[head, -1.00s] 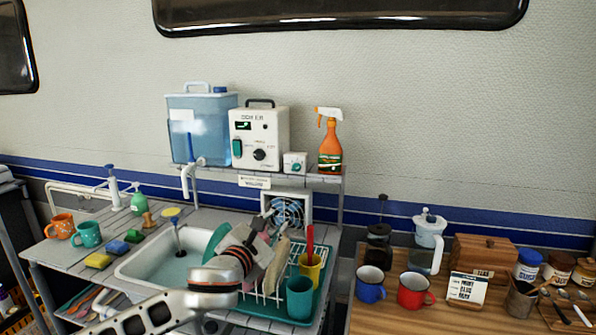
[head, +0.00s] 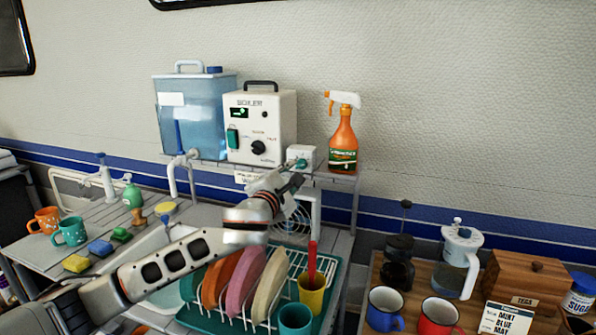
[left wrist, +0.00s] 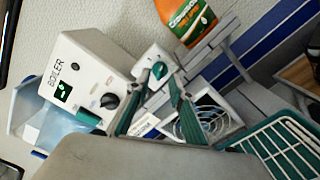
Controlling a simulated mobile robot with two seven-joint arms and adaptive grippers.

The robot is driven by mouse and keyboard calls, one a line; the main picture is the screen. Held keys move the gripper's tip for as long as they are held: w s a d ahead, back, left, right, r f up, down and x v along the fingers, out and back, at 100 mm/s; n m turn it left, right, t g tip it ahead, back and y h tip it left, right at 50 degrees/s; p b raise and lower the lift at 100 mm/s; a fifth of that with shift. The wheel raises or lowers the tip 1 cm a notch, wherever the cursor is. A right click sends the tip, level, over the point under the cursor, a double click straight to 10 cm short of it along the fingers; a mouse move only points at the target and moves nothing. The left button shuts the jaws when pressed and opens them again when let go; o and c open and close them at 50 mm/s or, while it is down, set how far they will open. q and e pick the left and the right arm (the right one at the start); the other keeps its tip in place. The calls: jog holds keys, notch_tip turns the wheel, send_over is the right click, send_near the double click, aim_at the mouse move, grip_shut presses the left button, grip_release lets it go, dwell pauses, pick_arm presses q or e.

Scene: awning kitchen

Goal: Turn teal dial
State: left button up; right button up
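The teal dial (left wrist: 160,69) is on the front of a small white box (head: 302,153) on the raised shelf, between the boiler and the orange spray bottle. My left gripper (head: 295,177) is just in front of and below the box. In the left wrist view its two fingers (left wrist: 156,86) are apart, with the dial beyond their tips and roughly between them. I see nothing between the fingers. Whether a fingertip touches the dial cannot be told. In the head view the gripper is close to the dial's lower edge. My right gripper is not in view.
The white boiler (head: 260,127) with a black knob and a teal switch stands left of the box. The spray bottle (head: 343,138) stands right of it. A fan (head: 293,222) and a dish rack with plates (head: 240,287) are below. A blue water tank (head: 193,118) is further left.

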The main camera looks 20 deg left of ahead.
aim_at(301, 165)
pick_arm(q)
jog(key=shift+w, duration=1.4)
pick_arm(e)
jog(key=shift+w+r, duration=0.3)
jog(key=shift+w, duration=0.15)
pick_arm(q)
grip_shut()
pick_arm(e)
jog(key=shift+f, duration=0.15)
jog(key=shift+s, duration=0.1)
